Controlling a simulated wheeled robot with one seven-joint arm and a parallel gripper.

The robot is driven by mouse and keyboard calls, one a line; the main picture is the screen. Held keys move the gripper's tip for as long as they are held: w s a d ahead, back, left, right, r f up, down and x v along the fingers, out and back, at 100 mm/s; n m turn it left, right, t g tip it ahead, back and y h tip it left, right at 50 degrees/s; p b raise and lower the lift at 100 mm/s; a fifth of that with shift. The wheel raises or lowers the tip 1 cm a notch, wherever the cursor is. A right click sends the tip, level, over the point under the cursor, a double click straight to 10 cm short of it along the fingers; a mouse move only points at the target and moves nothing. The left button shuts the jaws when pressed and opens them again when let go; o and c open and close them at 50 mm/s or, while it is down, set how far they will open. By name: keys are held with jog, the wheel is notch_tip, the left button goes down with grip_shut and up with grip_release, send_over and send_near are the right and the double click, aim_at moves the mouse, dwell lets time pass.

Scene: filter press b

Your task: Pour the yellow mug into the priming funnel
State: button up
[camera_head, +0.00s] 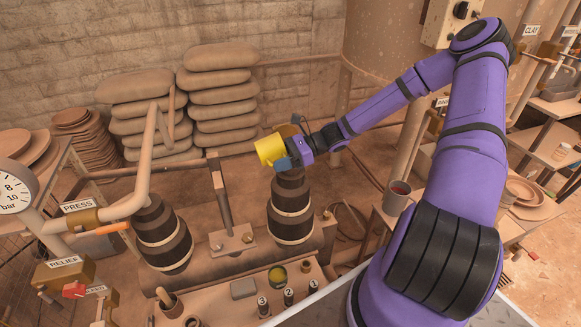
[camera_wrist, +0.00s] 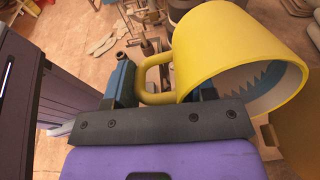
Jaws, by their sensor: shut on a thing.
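The yellow mug (camera_head: 269,149) is held in the air above the right dark ribbed cylinder (camera_head: 290,207) in the head view. My gripper (camera_head: 287,153) is shut on it. In the wrist view the yellow mug (camera_wrist: 225,45) is large, and its handle (camera_wrist: 153,80) lies between the blue fingers of my gripper (camera_wrist: 160,88). The mug's open end faces right and towards the camera there; a pale inside with a dark jagged pattern shows. I cannot tell if it holds liquid. I cannot make out the priming funnel for sure.
A second dark ribbed cylinder (camera_head: 163,235) stands left, below the PRESS pipe. The front panel has a round green-yellow opening (camera_head: 277,275) and numbered knobs (camera_head: 288,296). Stacked sacks (camera_head: 218,90) are behind.

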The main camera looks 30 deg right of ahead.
jog(key=shift+w+a+f+g+h+b, duration=0.1)
jog(key=shift+a+f+g+h, duration=0.2)
jog(key=shift+h, duration=0.95)
jog(key=shift+w+a+f+g+h+b, duration=0.15)
jog(key=shift+a+g+h, duration=0.25)
jog(key=shift+h, duration=0.8)
jog(key=shift+s+a+f+g+h+b, duration=0.15)
jog(key=shift+a+h, duration=0.35)
jog(key=shift+h, duration=0.75)
jog(key=shift+w+a+f+g+h, duration=0.15)
jog(key=shift+a+f+h, duration=0.3)
jog(key=shift+h, duration=0.15)
jog(key=shift+w+a+f+g+h, duration=0.1)
jog(key=shift+w+a+f+h, duration=0.05)
jog(key=shift+a+f+h, duration=0.4)
jog(key=shift+w+a+f+g+h+b, duration=0.15)
jog(key=shift+a+h+b, duration=0.35)
jog(key=shift+h, duration=0.35)
jog(key=shift+w+a+r+g+h+b, duration=0.15)
jog(key=shift+a+h+b, duration=0.15)
jog(key=shift+a+h, duration=0.4)
